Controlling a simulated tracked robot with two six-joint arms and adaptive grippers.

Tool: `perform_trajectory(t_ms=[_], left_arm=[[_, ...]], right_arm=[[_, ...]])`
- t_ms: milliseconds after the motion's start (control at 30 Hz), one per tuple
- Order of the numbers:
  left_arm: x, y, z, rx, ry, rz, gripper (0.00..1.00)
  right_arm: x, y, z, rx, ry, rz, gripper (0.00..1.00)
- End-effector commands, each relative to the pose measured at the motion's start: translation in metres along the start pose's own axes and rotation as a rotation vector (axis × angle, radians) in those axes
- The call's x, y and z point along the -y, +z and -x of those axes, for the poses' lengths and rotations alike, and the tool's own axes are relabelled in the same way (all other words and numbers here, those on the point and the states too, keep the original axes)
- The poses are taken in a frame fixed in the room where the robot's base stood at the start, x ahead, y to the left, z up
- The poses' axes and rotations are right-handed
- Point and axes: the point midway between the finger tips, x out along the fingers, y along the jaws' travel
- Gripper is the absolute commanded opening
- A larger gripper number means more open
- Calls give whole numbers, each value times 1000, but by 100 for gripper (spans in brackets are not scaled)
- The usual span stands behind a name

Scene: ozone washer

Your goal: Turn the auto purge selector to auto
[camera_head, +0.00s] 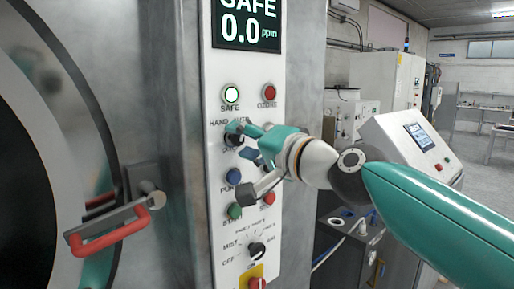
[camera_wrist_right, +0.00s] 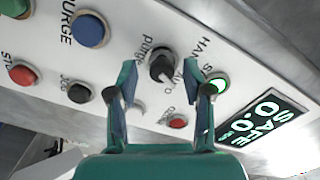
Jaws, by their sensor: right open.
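The auto purge selector is a black knob (camera_wrist_right: 162,68) on the white control panel (camera_wrist_right: 125,45), with HAND and AUTO lettering above it. A pale mark on the knob points to the lower right in the wrist view; I cannot tell for sure which setting it is on. My right gripper (camera_wrist_right: 163,92) is open, its teal fingers one on each side of the knob in that view. I see no clear contact. In the head view the right gripper (camera_head: 240,138) is at the panel and partly hides the selector. My left gripper is not in view.
A green-lit SAFE lamp (camera_head: 231,94) and a red OZONE lamp (camera_head: 269,92) sit above the selector. A blue PURGE button (camera_head: 234,177), a green button (camera_head: 235,211) and a mode knob (camera_head: 257,249) are below. A red door handle (camera_head: 108,227) juts out at the left.

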Motion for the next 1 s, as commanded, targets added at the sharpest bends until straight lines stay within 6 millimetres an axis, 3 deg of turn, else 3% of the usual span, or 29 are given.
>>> perform_trajectory(t_ms=[600,767,1000], left_arm=[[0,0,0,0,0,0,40],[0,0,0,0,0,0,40],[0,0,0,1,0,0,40]], right_arm=[[-2,0,104,0,2,0,50],[-2,1,115,1,3,-1,50],[-2,2,116,2,3,-1,50]])
